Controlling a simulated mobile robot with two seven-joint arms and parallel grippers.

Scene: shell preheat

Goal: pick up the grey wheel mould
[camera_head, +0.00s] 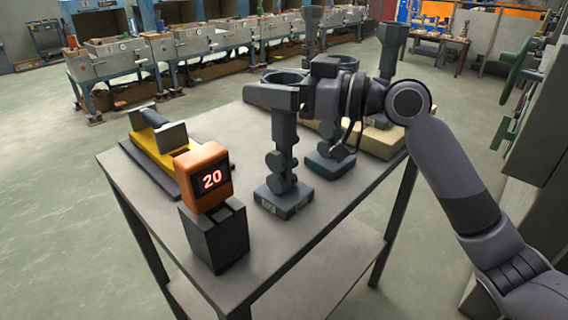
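A grey mould (280,160) stands upright on the table, with a ring-shaped cup on top, round wheel-like discs along its stem and a labelled square base. A second mould with a teal base (331,163) stands just behind and right of it, its upper part hidden by my arm. My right gripper (312,95) is beside the front mould's cup, at the same height in the picture. My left gripper is out of view.
The metal table (236,128) also holds an orange display (205,178) reading 20 on a dark block and a yellow device (158,155) with a grey bar. Beige blocks (262,97) and more grey uprights (391,48) stand at the back.

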